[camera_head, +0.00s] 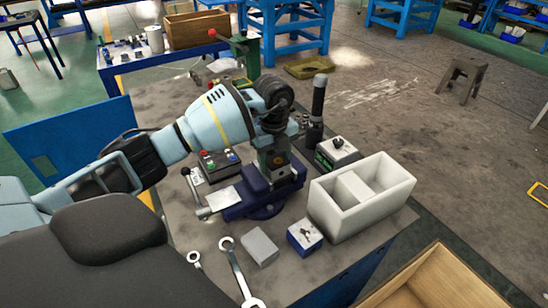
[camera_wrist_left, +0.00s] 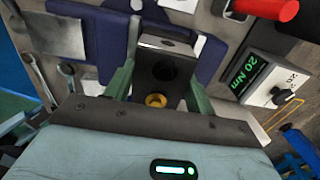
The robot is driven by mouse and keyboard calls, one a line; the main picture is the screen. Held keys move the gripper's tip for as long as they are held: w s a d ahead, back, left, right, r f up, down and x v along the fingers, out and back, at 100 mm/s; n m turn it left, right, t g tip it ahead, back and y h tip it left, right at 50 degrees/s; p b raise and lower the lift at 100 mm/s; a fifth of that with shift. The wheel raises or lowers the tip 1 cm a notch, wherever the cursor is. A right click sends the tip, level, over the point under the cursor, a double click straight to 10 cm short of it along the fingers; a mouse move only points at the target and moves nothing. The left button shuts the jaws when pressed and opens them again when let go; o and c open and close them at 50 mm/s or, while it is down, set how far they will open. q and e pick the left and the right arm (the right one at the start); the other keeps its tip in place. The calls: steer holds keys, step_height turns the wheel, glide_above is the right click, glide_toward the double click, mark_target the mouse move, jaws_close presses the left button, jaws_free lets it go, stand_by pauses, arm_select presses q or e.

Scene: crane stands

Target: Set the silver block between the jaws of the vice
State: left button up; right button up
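The blue vice (camera_head: 242,205) stands on the grey workbench; its blue parts show on both sides of my fingers in the left wrist view (camera_wrist_left: 207,60). My left gripper (camera_head: 277,166) points down over the vice jaws. Its green fingers (camera_wrist_left: 160,85) are closed on the sides of the silver block (camera_wrist_left: 167,45), which shows a bright metal edge and a dark shaded face with a round hole and a brass-coloured ring. The block is at the jaws; how deep it sits between them is hidden. My right gripper is not in view.
A plain grey block (camera_head: 260,246), a blue box (camera_head: 304,238) and wrenches (camera_head: 236,270) lie in front of the vice. A white divided tray (camera_head: 340,213) stands to the right. A torque display box (camera_head: 337,152) and an upright black tool (camera_head: 317,105) stand behind.

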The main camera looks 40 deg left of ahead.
mark_target(274, 157)
arm_select(q)
steer(key=o, duration=0.4)
steer(key=shift+s+d+f, duration=0.1)
steer(key=shift+s+f, duration=0.05)
steer(key=shift+f, duration=0.65)
steer(key=shift+s, duration=0.1)
steer(key=r, duration=1.3)
steer(key=shift+w+r+p, duration=0.2)
steer(key=shift+r+p, duration=0.15)
steer(key=shift+r, duration=0.05)
